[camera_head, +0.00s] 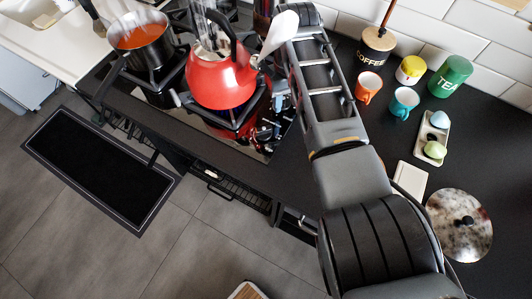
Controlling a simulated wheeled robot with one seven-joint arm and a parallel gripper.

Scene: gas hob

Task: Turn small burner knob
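The gas hob (160,97) is at the upper left. A red kettle (222,78) stands on its near right burner, with blue flame colour under it. My arm runs from the lower right up to the hob's right side and bends out of clear view at the top. What seems to be my gripper (268,131) is a small dark cluster just right of the kettle, low over the hob's right edge. Its fingers are too small and cluttered to read as open or shut. The small burner knob cannot be made out; that area is crowded and partly hidden.
A pot of orange soup (141,40) stands on the left burner. Right of my arm are a coffee canister (376,46), an orange mug (368,87), a teal mug (403,102), a tea canister (450,77) and a speckled round lid (459,226). The floor in front is mostly clear.

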